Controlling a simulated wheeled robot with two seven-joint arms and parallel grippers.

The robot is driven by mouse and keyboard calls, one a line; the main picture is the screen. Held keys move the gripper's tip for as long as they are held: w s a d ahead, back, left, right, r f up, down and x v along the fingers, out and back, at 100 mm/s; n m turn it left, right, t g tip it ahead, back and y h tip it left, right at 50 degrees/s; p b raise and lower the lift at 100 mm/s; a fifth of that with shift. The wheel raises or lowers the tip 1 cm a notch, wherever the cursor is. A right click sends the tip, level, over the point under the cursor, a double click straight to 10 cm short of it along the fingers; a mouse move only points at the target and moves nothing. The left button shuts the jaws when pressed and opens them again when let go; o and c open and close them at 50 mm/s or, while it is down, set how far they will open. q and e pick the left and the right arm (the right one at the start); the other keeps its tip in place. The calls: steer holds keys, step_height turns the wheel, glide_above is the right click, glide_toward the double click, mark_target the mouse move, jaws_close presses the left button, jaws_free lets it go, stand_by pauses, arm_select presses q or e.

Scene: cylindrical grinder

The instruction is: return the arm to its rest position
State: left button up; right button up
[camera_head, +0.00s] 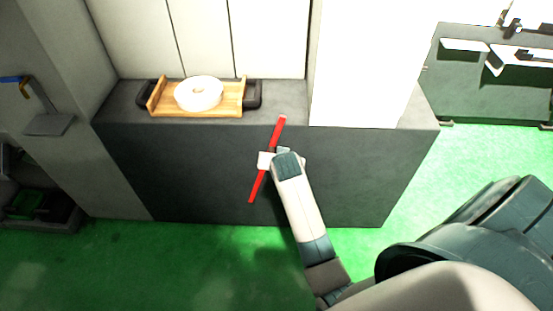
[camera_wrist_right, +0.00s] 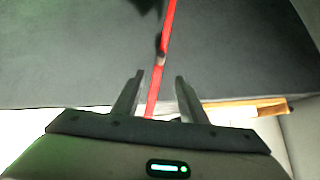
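My right arm comes in from the lower right in the head view. Its gripper (camera_head: 279,157) is in front of the dark cabinet face, by a long red bar (camera_head: 257,185). The bar slants from upper right to lower left. Part of it is hidden behind the gripper. In the right wrist view, the two fingers of the gripper (camera_wrist_right: 156,84) stand apart. The red bar (camera_wrist_right: 170,25) runs lengthwise through the view and passes between them, with a visible gap on each side. My left gripper is not in view.
A wooden tray (camera_head: 241,97) with a white round part (camera_head: 198,93) sits on the dark ledge (camera_head: 118,112). White panels stand behind it. A grey bracket (camera_head: 50,124) is on the left wall. Green floor (camera_head: 190,262) is open below, and a dark bench (camera_head: 480,85) stands far right.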

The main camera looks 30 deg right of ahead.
stand_by(0.6)
steer(key=s+a+f+n+g+y+b, duration=0.1)
steer(key=s+a+f+n, duration=0.15)
steer(key=s+f, duration=0.6)
steer(key=s+a+f+n+g+y, duration=0.1)
steer(key=s+a+f+n, duration=0.2)
steer(key=f, duration=1.1)
steer(key=s+a+f+n+g+y+b, duration=0.1)
steer(key=s+a+f, duration=0.35)
steer(key=f, duration=0.65)
steer(key=s+f+n+g, duration=0.1)
steer(key=s+f, duration=0.5)
steer(key=s, duration=0.7)
steer(key=s+f+n+g+b, duration=0.1)
steer(key=s+f, duration=0.5)
steer(key=s, duration=0.6)
steer(key=s+f+n+g+b, duration=0.1)
steer(key=s+f, duration=0.5)
steer(key=s, duration=0.7)
steer(key=shift+s+f+g+y, duration=0.2)
steer(key=shift+s+g+y, duration=0.2)
steer(key=shift+g, duration=0.3)
